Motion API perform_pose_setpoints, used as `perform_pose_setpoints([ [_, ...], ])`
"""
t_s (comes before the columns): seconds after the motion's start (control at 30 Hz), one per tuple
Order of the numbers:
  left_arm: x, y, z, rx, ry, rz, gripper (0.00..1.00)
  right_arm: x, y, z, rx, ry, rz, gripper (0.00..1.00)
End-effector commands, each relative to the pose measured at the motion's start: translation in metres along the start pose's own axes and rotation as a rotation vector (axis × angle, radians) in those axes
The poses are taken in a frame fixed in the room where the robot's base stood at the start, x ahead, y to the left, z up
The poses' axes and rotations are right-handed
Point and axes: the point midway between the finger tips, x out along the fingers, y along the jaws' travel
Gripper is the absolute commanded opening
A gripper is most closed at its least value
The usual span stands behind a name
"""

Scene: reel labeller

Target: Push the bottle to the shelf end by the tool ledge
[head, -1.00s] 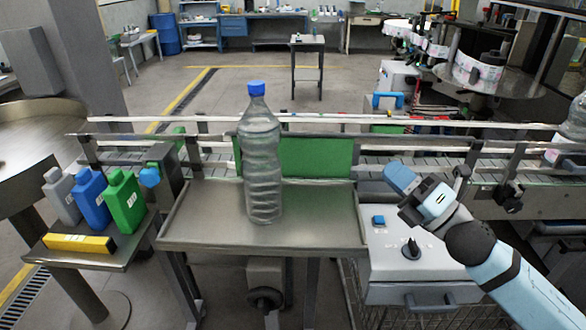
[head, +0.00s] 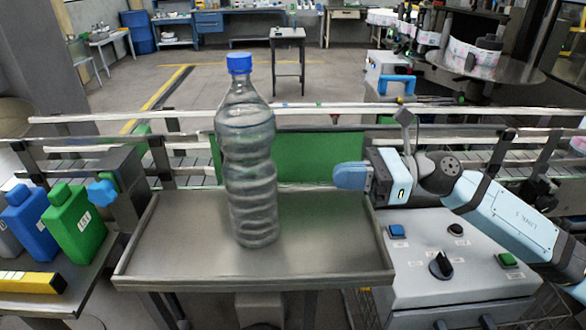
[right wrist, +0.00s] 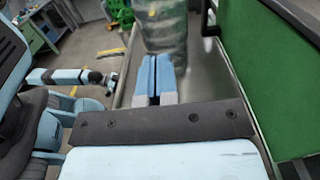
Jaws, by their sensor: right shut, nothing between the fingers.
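The clear ribbed bottle (head: 250,165) with a blue cap stands upright near the middle of the grey metal shelf (head: 160,262). The side ledge (head: 85,285), holding jugs and a yellow bar (head: 30,282), is past the shelf's left end. My right gripper (head: 345,176) is shut and empty, over the shelf's right end, with a clear gap to the bottle. In the right wrist view its blue fingers (right wrist: 157,68) lie together and point toward the bottle (right wrist: 165,30), whose top is cut off. An arm of mine at left in that view seems to be the left; its jaws are too small to read.
A green panel (head: 318,155) stands along the shelf's back edge, before the conveyor rails. A control box (head: 455,265) with a knob and buttons adjoins the right end. A green jug (head: 78,225) and a blue jug (head: 27,218) stand at left. The shelf left of the bottle is bare.

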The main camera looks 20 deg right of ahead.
Motion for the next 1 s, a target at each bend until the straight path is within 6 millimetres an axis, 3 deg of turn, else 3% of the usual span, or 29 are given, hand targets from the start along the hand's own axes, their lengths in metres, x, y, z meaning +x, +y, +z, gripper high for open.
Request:
perform_pose_setpoints([
  [0.2, -0.009, -0.003, -0.017, 0.012, 0.003, -0.004, 0.43, 0.048, 0.0, 0.006, 0.0, -0.003, 0.002, 0.0],
  [0.4, -0.014, -0.004, -0.026, 0.013, 0.001, -0.005, 0.43, 0.076, 0.0, 0.004, 0.002, -0.003, 0.0, 0.0],
  [0.6, -0.016, -0.004, -0.03, 0.013, 0.003, -0.006, 0.43, 0.087, 0.0, 0.001, 0.002, -0.002, -0.001, 0.0],
  [1.0, -0.018, -0.004, -0.033, 0.014, 0.006, -0.006, 0.43, 0.09, 0.0, 0.001, 0.003, -0.002, -0.001, 0.0],
])
